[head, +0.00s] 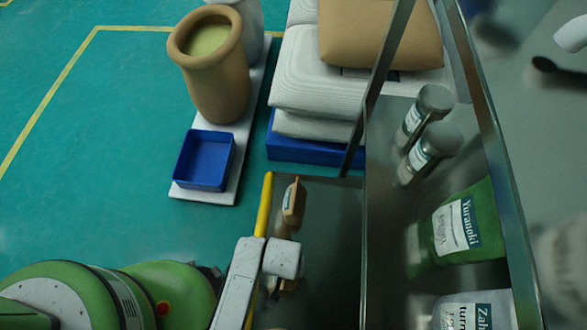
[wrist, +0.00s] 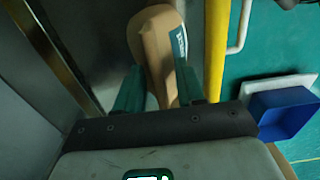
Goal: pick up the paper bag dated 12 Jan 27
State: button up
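A brown paper bag (wrist: 158,45) with a white and teal label lies between and beyond my gripper's two green fingers in the wrist view. The label is too oblique to read a date. My gripper (wrist: 160,75) looks open around it, with a small dark gap beside the left finger; contact on the right is unclear. In the head view a brown paper bag (head: 293,204) with a label stands on the dark metal surface, its date unreadable.
A yellow rail (head: 263,205) edges the dark surface on the left. A metal frame and glass shelf with jars (head: 424,150) and a green pouch (head: 462,222) stand on the right. A blue bin (head: 205,160) and stacked sacks (head: 318,80) are behind. The floor at left is clear.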

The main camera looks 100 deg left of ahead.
dwell(0.3)
jog(key=shift+f, duration=0.1)
grip_shut()
dwell(1.2)
